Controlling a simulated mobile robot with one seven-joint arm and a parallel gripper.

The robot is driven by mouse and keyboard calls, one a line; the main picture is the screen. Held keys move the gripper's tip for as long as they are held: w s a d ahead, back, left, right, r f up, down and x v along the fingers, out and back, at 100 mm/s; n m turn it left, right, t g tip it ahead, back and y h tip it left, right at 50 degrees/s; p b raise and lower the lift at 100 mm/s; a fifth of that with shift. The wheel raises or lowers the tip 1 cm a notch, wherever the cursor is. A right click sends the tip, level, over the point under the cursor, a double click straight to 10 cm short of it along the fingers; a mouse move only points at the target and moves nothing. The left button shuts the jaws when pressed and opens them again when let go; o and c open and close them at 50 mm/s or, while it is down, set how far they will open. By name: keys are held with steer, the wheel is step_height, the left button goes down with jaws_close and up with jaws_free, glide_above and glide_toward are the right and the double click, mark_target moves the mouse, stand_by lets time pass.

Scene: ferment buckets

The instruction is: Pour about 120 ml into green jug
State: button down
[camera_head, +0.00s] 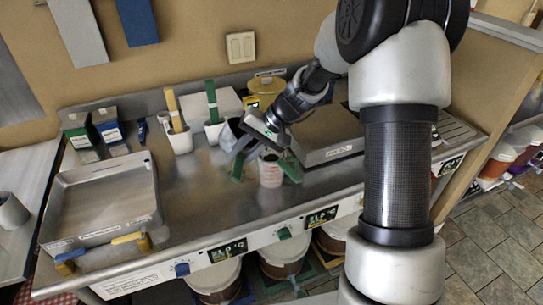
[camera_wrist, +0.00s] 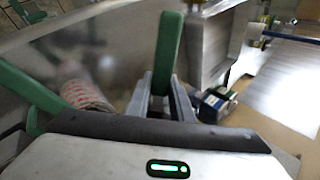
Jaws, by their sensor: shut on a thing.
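My gripper (camera_head: 240,157) is shut on an upright green handle (camera_head: 237,169). The same handle (camera_wrist: 167,55) stands between my fingers in the wrist view. A greyish, see-through body (camera_head: 230,132) shows behind my fingers; I cannot tell for sure that it belongs to this handle. A pale jug with red markings (camera_head: 270,173) stands upright on the steel counter just right of my fingers, its green handle (camera_head: 291,169) to the right. This jug (camera_wrist: 86,96) also shows left of my fingers in the wrist view. Liquid levels cannot be made out.
A steel tray (camera_head: 105,200) lies at the left of the counter (camera_head: 205,210). White pots (camera_head: 180,141) with yellow and green handles stand behind. A raised steel box (camera_head: 325,140) is at the right. Buckets (camera_head: 283,260) stand below. The front middle counter is clear.

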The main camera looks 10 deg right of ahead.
steer(key=shift+d+r+y+b, duration=0.3)
steer(key=shift+d+y+b, duration=0.1)
steer(key=shift+y+b, duration=0.4)
stand_by(0.6)
steer(key=shift+r, duration=0.25)
steer(key=p, duration=0.1)
steer(key=a+h+p, duration=0.1)
steer(key=p, duration=0.1)
steer(key=shift+a+r, duration=0.1)
steer(key=shift+r, duration=0.15)
steer(key=w+a+f+g+h+p, duration=0.1)
steer(key=a+f+h+p, duration=0.3)
steer(key=f+h+p, duration=0.1)
steer(key=shift+a+f+h+p, duration=0.25)
steer(key=shift+f+h+p, duration=0.15)
steer(key=shift+f, duration=0.2)
steer(key=shift+w+a, duration=0.1)
stand_by(1.1)
steer(key=shift+w+a+f+g+h, duration=0.2)
steer(key=shift+a+f+h, duration=0.15)
steer(key=shift+h, duration=0.25)
steer(key=shift+w+a+f+g+h, duration=0.1)
steer(key=shift+a+f+g+h, duration=0.15)
steer(key=shift+a+h, duration=0.3)
steer(key=shift+s+d, duration=0.1)
stand_by(0.8)
